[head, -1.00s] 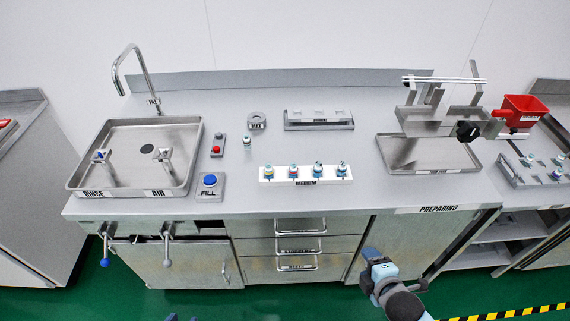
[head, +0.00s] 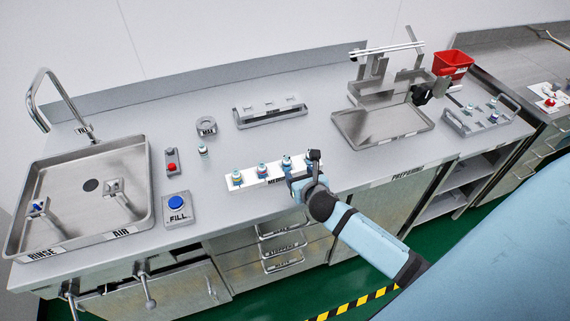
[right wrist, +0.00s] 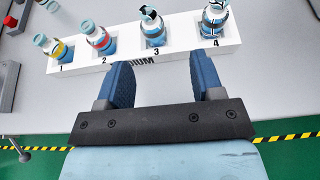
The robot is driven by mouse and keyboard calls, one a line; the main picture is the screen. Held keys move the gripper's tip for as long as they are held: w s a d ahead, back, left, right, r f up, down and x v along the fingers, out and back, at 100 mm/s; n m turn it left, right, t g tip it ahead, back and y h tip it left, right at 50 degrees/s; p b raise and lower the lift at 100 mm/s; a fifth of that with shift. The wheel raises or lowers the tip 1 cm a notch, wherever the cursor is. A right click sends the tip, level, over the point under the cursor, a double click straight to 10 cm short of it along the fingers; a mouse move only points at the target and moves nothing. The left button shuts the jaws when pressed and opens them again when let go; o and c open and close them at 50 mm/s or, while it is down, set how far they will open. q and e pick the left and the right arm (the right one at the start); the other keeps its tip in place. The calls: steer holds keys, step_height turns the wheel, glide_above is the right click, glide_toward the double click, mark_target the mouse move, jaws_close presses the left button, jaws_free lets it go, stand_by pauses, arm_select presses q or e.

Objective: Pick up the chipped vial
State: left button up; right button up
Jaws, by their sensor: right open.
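A white rack (head: 249,184) holds several small vials with blue labels; it also shows in the right wrist view (right wrist: 181,46). There, vial 1 (right wrist: 55,48) has a yellow band and vial 2 (right wrist: 98,40) a red one. Vial 3 (right wrist: 153,30) and vial 4 (right wrist: 214,22) show dark marks at their tops. I cannot tell for sure which is chipped. A lone vial (head: 203,151) stands behind the rack. My right gripper (head: 305,172) is open and empty at the rack's front right, its fingers (right wrist: 162,78) pointing towards vials 3 and 4 without touching them. My left gripper is not in view.
A steel sink tray (head: 140,165) and a blue FILL button (head: 176,202) lie left. A grey holder (head: 270,114) and a ring (head: 207,127) stand behind the rack. A steel tray with a stand (head: 382,135) is right. The counter between rack and holder is mostly clear.

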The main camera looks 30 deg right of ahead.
mark_target(288, 165)
steer(key=x, duration=0.5)
steer(key=a+x, duration=0.1)
steer(key=x, duration=0.1)
steer(key=shift+w+d+p, duration=0.1)
steer(key=shift+w+p, duration=0.25)
steer(key=shift+c, duration=0.2)
steer(key=c, duration=1)
